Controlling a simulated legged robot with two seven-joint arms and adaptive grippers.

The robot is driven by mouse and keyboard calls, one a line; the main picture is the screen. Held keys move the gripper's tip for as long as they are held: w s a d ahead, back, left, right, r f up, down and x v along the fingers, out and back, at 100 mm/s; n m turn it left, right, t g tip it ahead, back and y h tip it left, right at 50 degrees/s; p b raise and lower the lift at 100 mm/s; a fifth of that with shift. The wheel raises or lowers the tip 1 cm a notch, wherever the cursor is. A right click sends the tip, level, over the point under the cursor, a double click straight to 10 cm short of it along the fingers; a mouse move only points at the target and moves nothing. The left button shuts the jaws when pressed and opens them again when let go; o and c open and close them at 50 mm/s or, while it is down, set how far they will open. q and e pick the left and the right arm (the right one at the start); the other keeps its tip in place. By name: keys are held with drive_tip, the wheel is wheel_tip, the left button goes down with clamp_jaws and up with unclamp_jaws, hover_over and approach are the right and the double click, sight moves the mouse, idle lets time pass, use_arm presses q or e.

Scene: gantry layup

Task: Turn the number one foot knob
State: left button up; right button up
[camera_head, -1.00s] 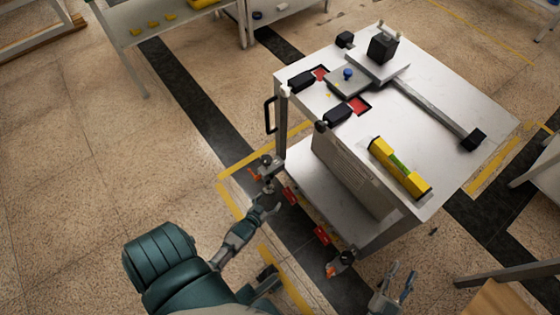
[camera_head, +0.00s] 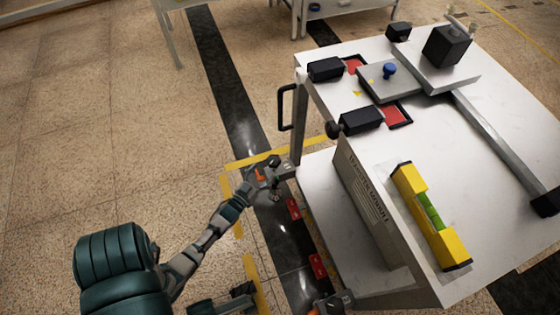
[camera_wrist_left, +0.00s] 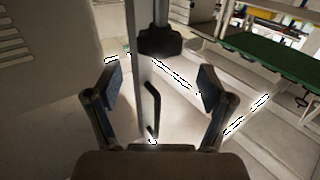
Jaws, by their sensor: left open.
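The white cart (camera_head: 330,190) stands at the right of the head view. At its near-left lower corner are a bracket, a small dark knob (camera_head: 274,161) and an orange lever (camera_head: 260,175). My left gripper (camera_head: 268,180) is at this corner, overlapping these parts, so contact is unclear there.
A black handle (camera_head: 286,108) projects from the cart side and also shows in the wrist view (camera_wrist_left: 153,110). Red blocks (camera_head: 293,209) sit along the lower edge. A yellow level (camera_head: 430,215) lies on top. Another foot (camera_head: 331,302) is at the bottom edge. Floor is clear at left.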

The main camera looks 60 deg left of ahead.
sight(274, 159)
use_arm(q)
drive_tip(key=b+x, duration=0.2)
drive_tip(key=x, duration=0.4)
drive_tip(key=shift+w+f, duration=0.1)
drive_tip(key=shift+f, duration=0.1)
drive_tip(key=shift+w+a+r, duration=0.25)
drive_tip(key=shift+w+a, duration=0.05)
drive_tip(key=shift+w, duration=0.2)
drive_tip(key=c, duration=1.2)
